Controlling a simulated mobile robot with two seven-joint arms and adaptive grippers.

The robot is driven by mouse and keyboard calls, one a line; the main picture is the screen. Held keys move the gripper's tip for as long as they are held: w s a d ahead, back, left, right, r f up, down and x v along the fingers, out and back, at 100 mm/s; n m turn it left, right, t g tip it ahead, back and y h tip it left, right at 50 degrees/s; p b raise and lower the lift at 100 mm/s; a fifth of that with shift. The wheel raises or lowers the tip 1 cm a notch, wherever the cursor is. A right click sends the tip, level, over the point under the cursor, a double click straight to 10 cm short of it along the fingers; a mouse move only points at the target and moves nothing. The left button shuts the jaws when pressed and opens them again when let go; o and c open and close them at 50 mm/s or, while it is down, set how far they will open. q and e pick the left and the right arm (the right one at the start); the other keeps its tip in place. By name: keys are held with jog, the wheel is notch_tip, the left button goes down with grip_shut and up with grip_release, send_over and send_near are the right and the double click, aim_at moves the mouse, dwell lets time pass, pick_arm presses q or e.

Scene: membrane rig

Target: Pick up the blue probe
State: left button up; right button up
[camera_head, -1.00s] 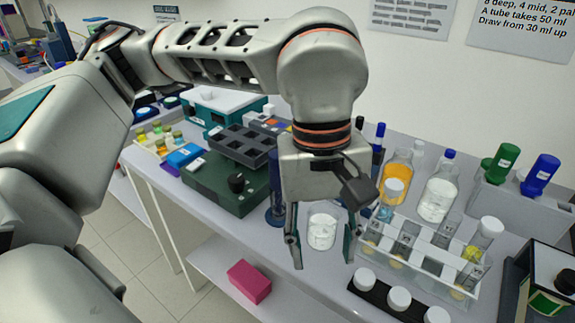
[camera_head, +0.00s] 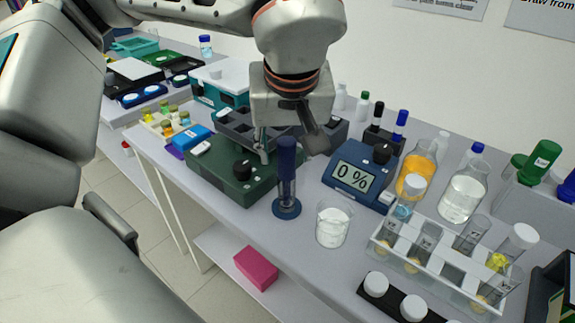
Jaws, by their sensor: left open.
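A dark blue upright stick, which looks like the blue probe (camera_head: 287,160), stands with its lower part in a clear sleeve on a round blue base (camera_head: 286,208), left of the beaker. My left gripper (camera_head: 276,155) points down right at the probe's top, over the edge of the green device. One finger shows left of the probe; the other is largely hidden. The gripper is open, and the probe still stands in its base. I cannot tell whether the fingers are around the probe or behind it. My right gripper is not in view.
A beaker (camera_head: 332,227) and a blue meter reading 0 % (camera_head: 358,175) stand right of the probe. A green device (camera_head: 225,180) is close on its left. A clear tube rack (camera_head: 440,262) fills the front right. A pink block (camera_head: 256,268) lies on the lower shelf.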

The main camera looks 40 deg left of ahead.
pick_arm(q)
jog(key=shift+x, duration=1.15)
jog(key=shift+w+f, duration=0.1)
jog(key=shift+f, duration=0.05)
jog(key=c, duration=1)
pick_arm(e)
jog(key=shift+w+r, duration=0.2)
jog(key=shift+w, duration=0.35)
pick_arm(q)
jog(key=shift+r, duration=0.2)
jog(key=shift+c, duration=0.2)
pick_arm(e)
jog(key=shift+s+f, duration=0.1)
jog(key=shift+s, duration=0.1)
